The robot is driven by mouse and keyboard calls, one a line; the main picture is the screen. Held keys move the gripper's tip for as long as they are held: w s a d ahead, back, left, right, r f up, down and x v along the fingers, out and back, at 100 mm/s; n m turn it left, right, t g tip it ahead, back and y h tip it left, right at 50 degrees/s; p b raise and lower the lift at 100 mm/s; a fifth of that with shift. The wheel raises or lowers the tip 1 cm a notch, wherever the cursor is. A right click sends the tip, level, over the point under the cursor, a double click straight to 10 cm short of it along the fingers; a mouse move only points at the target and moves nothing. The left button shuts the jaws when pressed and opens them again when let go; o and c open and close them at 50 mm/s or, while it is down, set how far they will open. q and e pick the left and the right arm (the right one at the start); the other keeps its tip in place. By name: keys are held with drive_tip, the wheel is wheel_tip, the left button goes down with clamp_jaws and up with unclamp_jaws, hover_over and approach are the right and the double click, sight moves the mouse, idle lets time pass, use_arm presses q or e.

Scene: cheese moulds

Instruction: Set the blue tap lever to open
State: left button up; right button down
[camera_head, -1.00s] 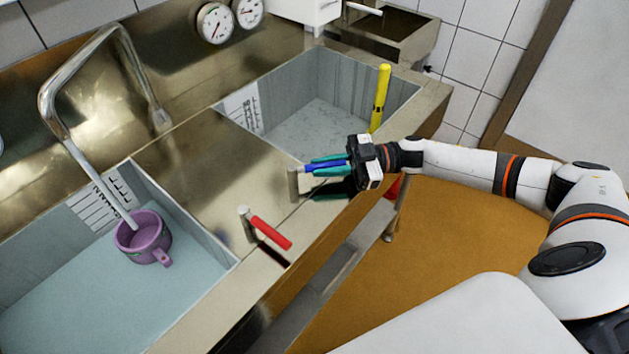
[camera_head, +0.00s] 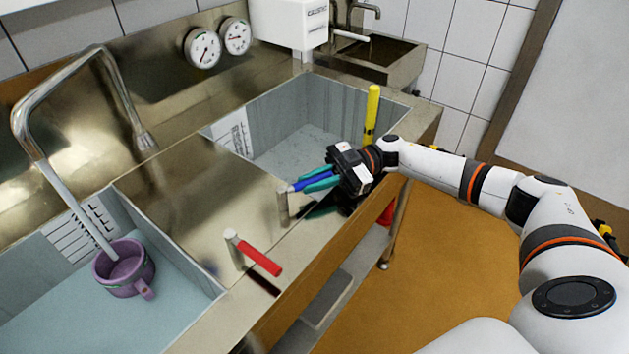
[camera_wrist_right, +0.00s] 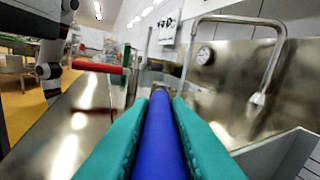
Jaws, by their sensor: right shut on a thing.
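The blue tap lever (camera_head: 308,182) sits on a short metal post (camera_head: 283,206) at the counter's front edge, between the two basins. My right gripper (camera_head: 318,181) is shut on it, with a teal finger along each side. In the right wrist view the blue lever (camera_wrist_right: 160,140) runs straight ahead between the teal fingers (camera_wrist_right: 160,135). The far end of the lever and its post are partly hidden there. My left gripper is not in view.
A red lever (camera_head: 260,259) on its own post stands nearer on the counter. A purple mug (camera_head: 124,270) is in the left basin under a curved spout (camera_head: 70,70). A yellow upright cylinder (camera_head: 371,112) stands by the right basin. Two gauges (camera_head: 220,42) are on the back panel.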

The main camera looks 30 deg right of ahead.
drive_tip(key=c, duration=1.4)
unclamp_jaws()
drive_tip(key=shift+o, duration=0.2)
drive_tip(key=shift+d, duration=0.55)
drive_tip(key=d+b, duration=0.3)
drive_tip(key=d, duration=0.6)
drive_tip(key=shift+s+d+f, duration=0.1)
drive_tip(key=shift+d, duration=0.15)
drive_tip(key=shift+s+d, duration=0.1)
drive_tip(key=shift+d, duration=0.65)
